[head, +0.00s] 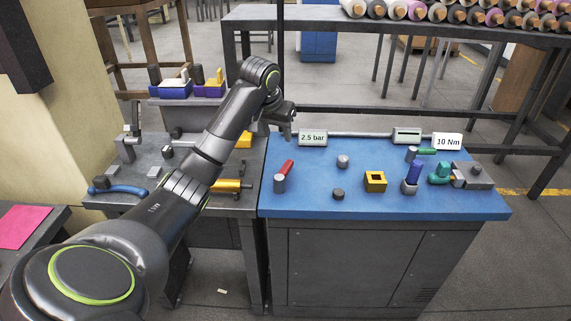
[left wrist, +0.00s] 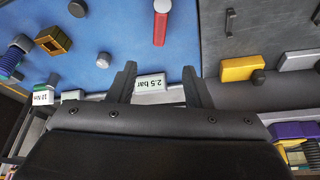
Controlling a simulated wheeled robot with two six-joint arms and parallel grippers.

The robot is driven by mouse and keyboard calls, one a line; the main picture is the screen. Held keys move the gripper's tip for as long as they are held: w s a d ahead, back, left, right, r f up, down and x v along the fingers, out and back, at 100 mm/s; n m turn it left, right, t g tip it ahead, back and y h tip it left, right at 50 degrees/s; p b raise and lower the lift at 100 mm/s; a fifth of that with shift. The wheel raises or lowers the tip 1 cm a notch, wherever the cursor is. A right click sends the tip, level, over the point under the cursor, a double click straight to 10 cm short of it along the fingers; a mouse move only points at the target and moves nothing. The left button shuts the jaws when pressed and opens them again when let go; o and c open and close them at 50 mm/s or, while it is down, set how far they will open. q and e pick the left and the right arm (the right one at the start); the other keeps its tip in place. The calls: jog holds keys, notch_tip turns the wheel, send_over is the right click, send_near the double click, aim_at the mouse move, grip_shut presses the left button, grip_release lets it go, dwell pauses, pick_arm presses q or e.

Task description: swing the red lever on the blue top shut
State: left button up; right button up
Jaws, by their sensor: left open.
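The red lever (head: 286,167) sits on a grey post on the blue top (head: 310,195), near its left side. The lever points up and slightly right in the head view. In the left wrist view the red lever (left wrist: 160,28) hangs from the top edge, over the blue surface. My left gripper (head: 287,132) is above the back edge of the blue top, beyond the lever. In the left wrist view its two fingers (left wrist: 159,75) are spread with nothing held between them; the lever lies ahead, apart from them. My right gripper is not in view.
A 2.5 bar sign (head: 313,137) stands at the back edge by my gripper. Grey knobs (head: 342,161), a yellow square block (head: 375,181) and blue and green fittings (head: 440,172) stand farther right. A grey bench (head: 130,205) with handles adjoins on the left. The blue front is clear.

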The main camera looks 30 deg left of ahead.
aim_at(286, 166)
pick_arm(q)
jog(key=p+x, duration=0.1)
jog(key=x, duration=1.5)
jog(key=shift+d+f, duration=0.15)
jog(key=shift+f, duration=0.15)
grip_shut()
